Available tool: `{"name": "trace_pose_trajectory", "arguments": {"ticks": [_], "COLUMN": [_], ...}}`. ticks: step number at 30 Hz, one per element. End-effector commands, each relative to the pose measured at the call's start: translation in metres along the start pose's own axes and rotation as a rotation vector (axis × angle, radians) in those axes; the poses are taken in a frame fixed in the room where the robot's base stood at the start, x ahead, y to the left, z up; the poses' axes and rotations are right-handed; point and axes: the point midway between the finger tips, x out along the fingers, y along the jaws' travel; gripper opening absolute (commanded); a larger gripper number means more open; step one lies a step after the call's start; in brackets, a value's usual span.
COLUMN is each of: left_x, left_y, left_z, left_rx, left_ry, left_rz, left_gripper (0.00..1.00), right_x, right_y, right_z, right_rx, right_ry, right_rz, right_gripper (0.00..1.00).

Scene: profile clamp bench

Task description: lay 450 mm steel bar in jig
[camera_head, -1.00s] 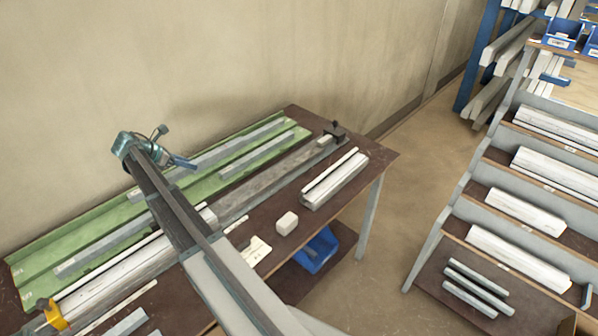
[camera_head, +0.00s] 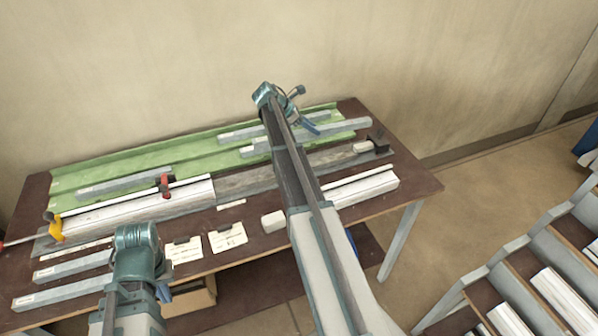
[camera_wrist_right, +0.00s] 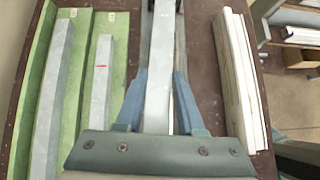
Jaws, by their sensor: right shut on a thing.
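My right gripper (camera_head: 310,127) is shut on a long grey steel bar (camera_head: 347,127). The bar also shows between the blue fingers in the right wrist view (camera_wrist_right: 159,75), running away from the camera. There it lies in line over the grey jig bed (camera_head: 232,179), with bed showing along its sides; the height of the gap cannot be told. A black end stop (camera_head: 377,141) and a small pale block (camera_head: 363,147) are at the bed's right end. My left gripper (camera_head: 165,292) is low at the front left; its opening is unclear.
A green tray (camera_head: 110,167) behind the jig holds grey bars (camera_head: 125,182). A white profile with a red clamp (camera_head: 165,184) and a yellow clamp (camera_head: 55,228) is at left. Another white profile (camera_head: 365,187) and a white block (camera_head: 273,221) lie in front.

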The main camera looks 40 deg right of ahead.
Motion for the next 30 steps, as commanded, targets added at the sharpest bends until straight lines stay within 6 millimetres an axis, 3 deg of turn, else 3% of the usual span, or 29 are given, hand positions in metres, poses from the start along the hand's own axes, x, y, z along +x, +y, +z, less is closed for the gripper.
{"name": "trace_pose_trajectory", "arguments": {"ticks": [5, 15, 18, 24, 30], "left_x": [0.009, 0.045, 0.053, 0.062, 0.063], "left_y": [0.001, 0.004, 0.005, 0.006, 0.006], "left_z": [-0.001, -0.003, -0.003, -0.004, -0.004], "left_rx": [0.000, 0.000, 0.000, 0.000, 0.000], "left_ry": [0.000, 0.000, 0.000, 0.000, 0.000], "left_rz": [0.000, 0.000, 0.000, 0.000, 0.000], "left_gripper": [0.00, 0.00, 0.00, 0.00, 0.00], "right_x": [-0.017, -0.095, -0.113, -0.136, -0.142], "right_y": [-0.009, -0.073, -0.094, -0.122, -0.128], "right_z": [-0.030, -0.160, -0.190, -0.224, -0.231], "right_rx": [-0.009, -0.036, -0.042, -0.047, -0.048], "right_ry": [0.002, 0.006, 0.004, 0.000, -0.002], "right_rz": [0.009, 0.035, 0.041, 0.047, 0.048], "right_gripper": [0.00, 0.00, 0.00, 0.00, 0.00]}}
